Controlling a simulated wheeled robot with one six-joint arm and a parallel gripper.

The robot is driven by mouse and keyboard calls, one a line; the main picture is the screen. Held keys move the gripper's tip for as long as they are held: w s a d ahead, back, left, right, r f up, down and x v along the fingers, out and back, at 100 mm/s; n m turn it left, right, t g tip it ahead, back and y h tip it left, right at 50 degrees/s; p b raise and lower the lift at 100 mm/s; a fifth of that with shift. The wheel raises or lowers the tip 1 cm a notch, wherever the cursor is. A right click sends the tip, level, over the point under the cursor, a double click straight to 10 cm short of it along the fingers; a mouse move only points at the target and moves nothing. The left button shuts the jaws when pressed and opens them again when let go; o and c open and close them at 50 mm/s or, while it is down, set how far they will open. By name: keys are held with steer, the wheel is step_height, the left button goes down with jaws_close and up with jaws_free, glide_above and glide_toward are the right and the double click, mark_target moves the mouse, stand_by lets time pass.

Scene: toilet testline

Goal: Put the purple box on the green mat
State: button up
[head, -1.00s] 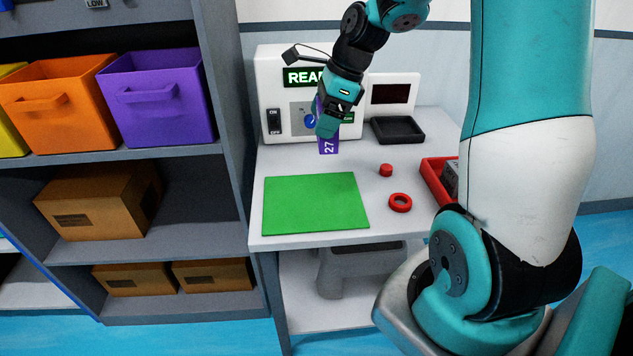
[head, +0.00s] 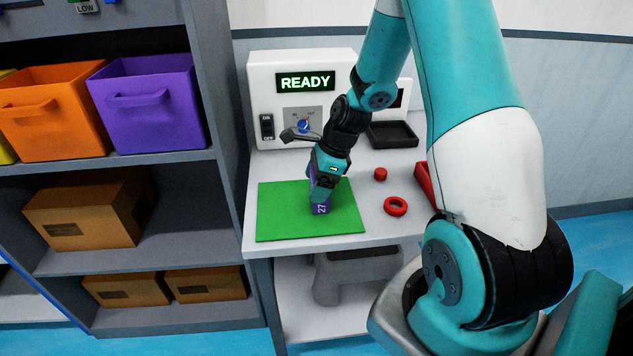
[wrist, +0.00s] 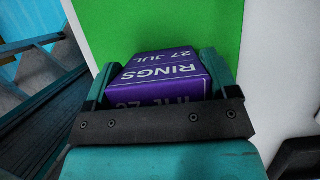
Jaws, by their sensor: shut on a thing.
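The purple box (head: 320,207) has white lettering and is held between the fingers of my gripper (head: 323,190). In the head view the box is over the right half of the green mat (head: 282,215); whether its base touches the mat I cannot tell. In the wrist view the purple box (wrist: 160,74) sits between the two teal fingers of my gripper (wrist: 160,85), its face reading "RINGS" and "27 JUL". The green mat (wrist: 170,28) shows beyond it. My gripper hides the upper part of the box in the head view.
A white machine (head: 283,100) with a "READY" display stands at the table's back. A black tray (head: 392,135), a red cap (head: 380,174) and a red ring (head: 395,207) lie right of the mat. A shelf with a purple bin (head: 150,105) stands at left.

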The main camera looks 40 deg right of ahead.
steer(key=o, duration=1)
steer(key=shift+f, duration=0.1)
